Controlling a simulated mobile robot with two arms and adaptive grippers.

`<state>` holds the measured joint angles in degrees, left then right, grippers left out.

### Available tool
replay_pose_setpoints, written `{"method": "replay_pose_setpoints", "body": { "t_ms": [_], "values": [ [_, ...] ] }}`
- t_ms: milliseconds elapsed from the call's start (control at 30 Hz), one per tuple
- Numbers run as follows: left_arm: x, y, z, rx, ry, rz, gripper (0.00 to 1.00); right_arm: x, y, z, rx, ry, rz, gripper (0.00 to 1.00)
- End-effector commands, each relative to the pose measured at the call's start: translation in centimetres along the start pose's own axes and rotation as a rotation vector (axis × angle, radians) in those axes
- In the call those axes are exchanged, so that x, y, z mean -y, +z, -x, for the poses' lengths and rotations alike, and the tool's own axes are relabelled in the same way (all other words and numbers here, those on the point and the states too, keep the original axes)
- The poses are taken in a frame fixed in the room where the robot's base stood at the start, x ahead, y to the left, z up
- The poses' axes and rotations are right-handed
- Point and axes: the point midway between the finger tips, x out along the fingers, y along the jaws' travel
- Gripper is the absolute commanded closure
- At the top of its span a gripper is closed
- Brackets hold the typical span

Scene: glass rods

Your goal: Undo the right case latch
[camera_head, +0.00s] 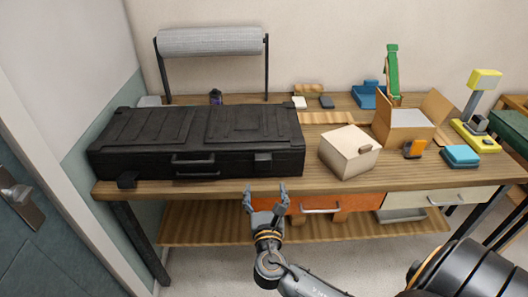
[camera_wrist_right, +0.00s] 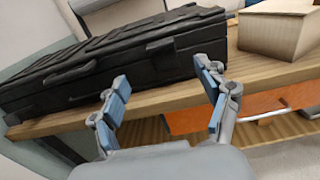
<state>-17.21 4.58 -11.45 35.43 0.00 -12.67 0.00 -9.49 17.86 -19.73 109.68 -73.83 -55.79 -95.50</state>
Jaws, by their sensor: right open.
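A long black case (camera_head: 205,135) lies shut on the wooden bench, its front towards me. The right case latch (camera_head: 263,162) is on the front face near the right end and looks flat against the case. In the right wrist view the same latch (camera_wrist_right: 161,48) shows beyond the fingers. My right gripper (camera_head: 266,190) is open and empty, in front of the bench edge and apart from the latch. Its fingers (camera_wrist_right: 160,78) also show spread in the right wrist view. My left gripper is out of view.
A cardboard box (camera_head: 348,152) stands right of the case. An orange drawer (camera_head: 335,204) is under the bench top (camera_head: 420,184), beside my right gripper. An open box (camera_head: 403,125) and a yellow device (camera_head: 474,138) stand farther right. A roll (camera_head: 210,41) hangs behind the case.

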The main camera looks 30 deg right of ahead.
Motion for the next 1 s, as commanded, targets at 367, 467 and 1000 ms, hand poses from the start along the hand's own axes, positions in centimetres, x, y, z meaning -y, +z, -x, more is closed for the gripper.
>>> {"method": "replay_pose_setpoints", "body": {
  "t_ms": [367,467,1000],
  "values": [
    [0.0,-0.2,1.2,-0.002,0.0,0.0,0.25,-0.1,0.3,-7.1,0.003,0.0,-0.002,0.25],
    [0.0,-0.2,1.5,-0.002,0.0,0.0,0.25,-0.1,0.2,-9.1,0.002,0.001,-0.004,0.25],
    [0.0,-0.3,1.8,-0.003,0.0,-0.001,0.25,-0.1,0.0,-13.4,0.0,0.002,-0.007,0.25]
  ]
}}
